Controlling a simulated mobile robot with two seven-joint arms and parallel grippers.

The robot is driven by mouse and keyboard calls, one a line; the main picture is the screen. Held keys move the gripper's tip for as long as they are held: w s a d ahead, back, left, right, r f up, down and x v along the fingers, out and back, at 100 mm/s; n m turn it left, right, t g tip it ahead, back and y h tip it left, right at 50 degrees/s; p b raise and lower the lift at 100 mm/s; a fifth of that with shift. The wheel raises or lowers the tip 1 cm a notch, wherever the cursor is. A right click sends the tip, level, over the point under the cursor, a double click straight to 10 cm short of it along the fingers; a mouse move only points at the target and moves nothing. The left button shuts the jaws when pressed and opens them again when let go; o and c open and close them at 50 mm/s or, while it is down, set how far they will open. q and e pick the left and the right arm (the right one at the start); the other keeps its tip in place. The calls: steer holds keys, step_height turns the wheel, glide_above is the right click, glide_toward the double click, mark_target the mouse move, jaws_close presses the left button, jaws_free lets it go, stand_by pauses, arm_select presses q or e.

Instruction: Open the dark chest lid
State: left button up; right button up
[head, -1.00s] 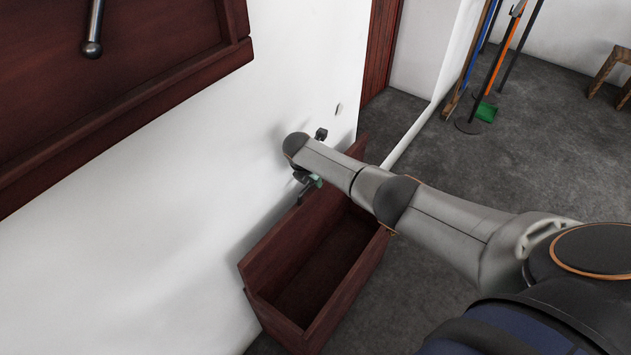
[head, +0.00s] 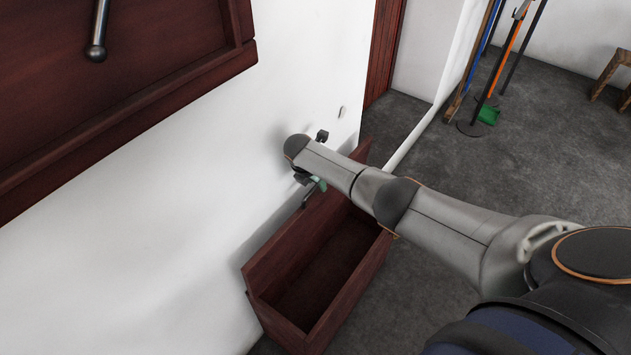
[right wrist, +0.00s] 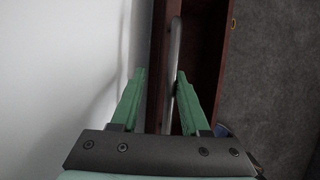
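The dark red chest (head: 361,277) stands on the floor against the white wall, with its dark interior showing from above. A taller panel (head: 289,246) rises along its wall side; I cannot tell whether this is the raised lid or the back. My right gripper (head: 318,184) is over the far end of the chest close to the wall, mostly hidden by my arm. In the right wrist view its green fingers (right wrist: 161,75) are apart, with a grey bar (right wrist: 174,45) between them, nearer the right finger. The chest (right wrist: 205,50) lies beneath. My left gripper is out of view.
A dark red panel (head: 120,90) with a metal handle (head: 97,40) fills the upper left. The white wall (head: 170,200) is close beside my right gripper. Cleaning tools with a green dustpan (head: 488,115) and a wooden stool (head: 610,70) stand far right. Grey floor between is clear.

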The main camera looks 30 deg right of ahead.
steer(key=shift+r, duration=0.1)
steer(key=shift+a+r+p, duration=0.15)
steer(key=shift+r+p, duration=0.15)
steer(key=shift+r, duration=0.05)
steer(key=p+v, duration=0.3)
steer(key=v, duration=0.7)
steer(key=shift+r, duration=0.1)
steer(key=shift+s+a+r, duration=0.25)
steer(key=shift+a+r, duration=0.05)
steer(key=shift+r, duration=0.3)
steer(key=shift+f, duration=0.1)
